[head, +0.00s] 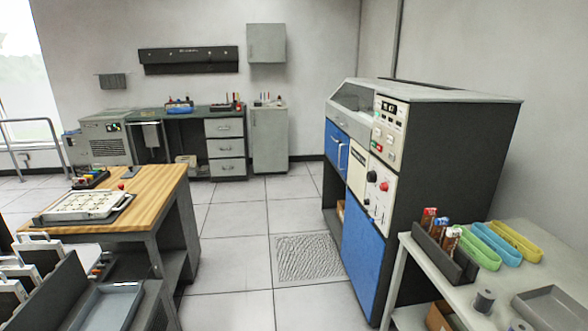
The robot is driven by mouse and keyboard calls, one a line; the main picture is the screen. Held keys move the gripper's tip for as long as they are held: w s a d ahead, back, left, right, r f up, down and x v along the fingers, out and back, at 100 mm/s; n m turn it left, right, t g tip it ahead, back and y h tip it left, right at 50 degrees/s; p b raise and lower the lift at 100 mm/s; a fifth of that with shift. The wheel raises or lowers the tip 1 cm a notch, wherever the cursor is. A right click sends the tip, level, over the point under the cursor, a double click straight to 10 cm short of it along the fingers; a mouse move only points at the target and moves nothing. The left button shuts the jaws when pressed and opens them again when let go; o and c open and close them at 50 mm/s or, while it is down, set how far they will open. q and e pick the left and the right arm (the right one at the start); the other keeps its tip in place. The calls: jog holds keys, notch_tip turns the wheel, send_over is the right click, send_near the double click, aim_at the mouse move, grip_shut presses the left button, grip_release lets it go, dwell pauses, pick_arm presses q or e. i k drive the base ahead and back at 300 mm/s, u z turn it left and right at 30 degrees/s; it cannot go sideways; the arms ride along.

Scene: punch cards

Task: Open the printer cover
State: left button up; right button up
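A tall blue and dark machine (362,230), which seems to be the printer, stands at the right of the middle in the head view. Its sloped grey top cover (354,97) has a dark window and looks shut. A blue front panel with a pale upright handle (339,154) is below the cover. A white control panel (379,190) with a red knob and a black knob is on its front. Neither of my grippers is in view.
A wooden-topped table (150,186) with a white tray stands at the left.

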aim_at(341, 107)
jog(key=u, duration=0.05)
jog(key=i, duration=3.95)
jog(key=z, duration=2.35)
